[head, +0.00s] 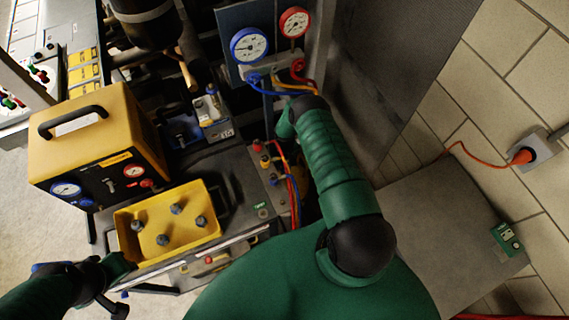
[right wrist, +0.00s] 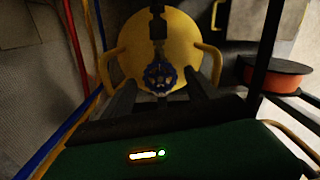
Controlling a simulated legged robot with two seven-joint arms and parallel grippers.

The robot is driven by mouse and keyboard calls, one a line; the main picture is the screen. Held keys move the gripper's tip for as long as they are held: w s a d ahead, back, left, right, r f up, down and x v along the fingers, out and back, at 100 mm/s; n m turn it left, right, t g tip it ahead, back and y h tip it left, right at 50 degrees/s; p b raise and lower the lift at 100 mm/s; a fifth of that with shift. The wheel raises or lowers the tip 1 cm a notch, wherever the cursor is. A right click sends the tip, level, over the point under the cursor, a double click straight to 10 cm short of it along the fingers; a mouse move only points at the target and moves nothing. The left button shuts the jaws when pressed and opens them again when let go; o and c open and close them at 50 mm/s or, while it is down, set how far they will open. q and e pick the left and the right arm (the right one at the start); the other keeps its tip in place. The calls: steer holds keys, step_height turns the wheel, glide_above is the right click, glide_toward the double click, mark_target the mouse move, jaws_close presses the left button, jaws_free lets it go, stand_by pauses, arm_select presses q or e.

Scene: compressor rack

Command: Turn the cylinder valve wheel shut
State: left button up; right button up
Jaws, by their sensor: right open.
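The cylinder valve wheel (right wrist: 160,77) is small, blue and lobed. In the right wrist view it sits in front of the rounded yellow cylinder (right wrist: 128,48), below a dark valve stem. My right gripper (right wrist: 161,90) is open, with one dark finger on each side of the wheel. I cannot tell whether the fingers touch it. In the head view my right arm hides this gripper and the wheel. My left gripper (head: 108,290) is at the lower left, by the yellow tray; its jaws are unclear.
Blue (head: 249,46) and red (head: 294,22) gauges with hoses hang near my right arm. In the right wrist view, yellow handles (right wrist: 209,60) flank the wheel and an orange reel (right wrist: 275,75) is at right.

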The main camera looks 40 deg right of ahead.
mark_target(285, 166)
step_height(285, 166, up, 17)
steer(key=p, duration=1.5)
steer(key=shift+f, duration=0.2)
steer(key=shift+w, duration=0.1)
steer(key=shift+d+f, duration=0.1)
